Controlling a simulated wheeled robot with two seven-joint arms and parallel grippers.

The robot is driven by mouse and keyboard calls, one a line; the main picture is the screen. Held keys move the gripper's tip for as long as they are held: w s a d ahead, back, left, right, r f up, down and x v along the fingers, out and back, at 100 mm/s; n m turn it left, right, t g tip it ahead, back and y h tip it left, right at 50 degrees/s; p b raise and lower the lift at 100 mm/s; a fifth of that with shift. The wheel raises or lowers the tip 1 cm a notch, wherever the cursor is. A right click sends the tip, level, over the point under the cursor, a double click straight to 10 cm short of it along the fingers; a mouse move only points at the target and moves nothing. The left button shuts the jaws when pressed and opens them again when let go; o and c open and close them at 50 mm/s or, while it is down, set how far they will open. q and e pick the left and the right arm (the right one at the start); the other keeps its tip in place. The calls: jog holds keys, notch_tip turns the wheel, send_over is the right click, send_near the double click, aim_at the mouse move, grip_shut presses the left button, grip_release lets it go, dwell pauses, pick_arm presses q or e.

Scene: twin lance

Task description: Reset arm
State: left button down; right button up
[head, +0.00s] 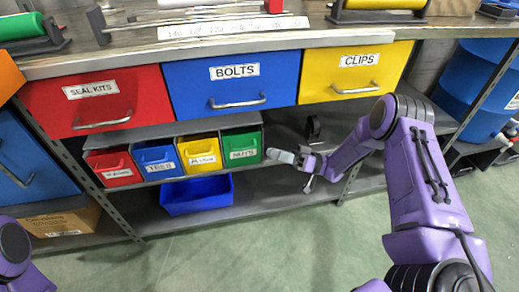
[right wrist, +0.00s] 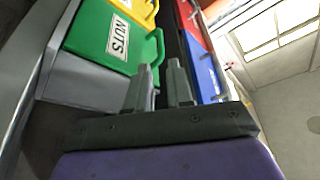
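My right gripper (head: 272,154) reaches in from the right, at the right side of the green NUTS bin (head: 242,147). In the right wrist view its two fingers (right wrist: 160,82) stand apart with a narrow gap and nothing between them. The green bin also shows there (right wrist: 108,38), its handle close beyond the left finger; I cannot tell whether they touch. My left gripper is out of view; only a purple part of my left arm shows at the lower left of the head view.
Yellow (head: 200,154), blue (head: 157,158) and red (head: 113,167) bins stand left of the green one. Above are shut SEAL KITS (head: 99,98), BOLTS (head: 233,83) and CLIPS (head: 355,72) drawers. An empty-looking blue tray (head: 197,195) sits below. The green floor in front is clear.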

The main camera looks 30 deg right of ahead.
jog(key=shift+s+d+f, duration=0.2)
jog(key=shift+s+d, duration=0.1)
jog(key=shift+d, duration=0.3)
jog(key=shift+a, duration=0.1)
